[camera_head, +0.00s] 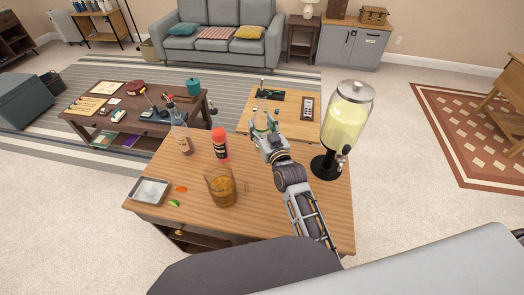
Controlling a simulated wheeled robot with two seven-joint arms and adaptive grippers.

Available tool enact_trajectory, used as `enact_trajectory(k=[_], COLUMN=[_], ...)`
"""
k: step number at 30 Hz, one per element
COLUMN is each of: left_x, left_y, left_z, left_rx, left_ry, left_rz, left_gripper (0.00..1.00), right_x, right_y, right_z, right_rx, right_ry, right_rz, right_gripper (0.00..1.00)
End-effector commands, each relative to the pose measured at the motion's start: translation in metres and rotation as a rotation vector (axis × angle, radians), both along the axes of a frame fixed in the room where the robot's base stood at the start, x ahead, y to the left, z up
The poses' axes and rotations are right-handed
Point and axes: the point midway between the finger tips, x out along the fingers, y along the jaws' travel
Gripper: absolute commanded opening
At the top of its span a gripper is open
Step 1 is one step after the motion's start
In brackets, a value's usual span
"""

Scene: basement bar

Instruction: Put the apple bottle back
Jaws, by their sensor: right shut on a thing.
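My right gripper (263,123) reaches over the back of the wooden bar table (310,215) and is shut on a slim bottle with a green part, which I take to be the apple bottle (262,97). Its narrow neck points up above the fingers. Much of its body is hidden by the gripper, and I cannot tell whether its base touches the table. My left gripper is not in view.
A drink dispenser (345,122) stands right of my right arm. Left of the arm are a red-capped bottle (221,147), a clear bottle with brown liquid (182,135), an amber pitcher (221,188) and a metal tray (150,190). A cluttered coffee table (150,128) stands behind.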

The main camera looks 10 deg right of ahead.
Motion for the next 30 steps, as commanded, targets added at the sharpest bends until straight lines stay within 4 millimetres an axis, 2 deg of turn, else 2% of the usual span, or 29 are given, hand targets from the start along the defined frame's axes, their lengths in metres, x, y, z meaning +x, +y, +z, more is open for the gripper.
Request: enact_trajectory(k=[10, 25, 30], left_x=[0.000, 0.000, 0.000], left_y=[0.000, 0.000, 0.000], left_z=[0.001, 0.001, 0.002], left_rx=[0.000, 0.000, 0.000], left_ry=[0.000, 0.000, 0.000], left_rz=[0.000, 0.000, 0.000], left_gripper=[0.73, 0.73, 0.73], right_x=[0.000, 0.000, 0.000], right_y=[0.000, 0.000, -0.001], right_z=[-0.042, -0.050, -0.062], right_rx=[0.000, 0.001, -0.001], right_ry=[-0.002, -0.004, -0.003], right_rz=[-0.001, -0.001, -0.001], right_gripper=[0.02, 0.02, 0.02])
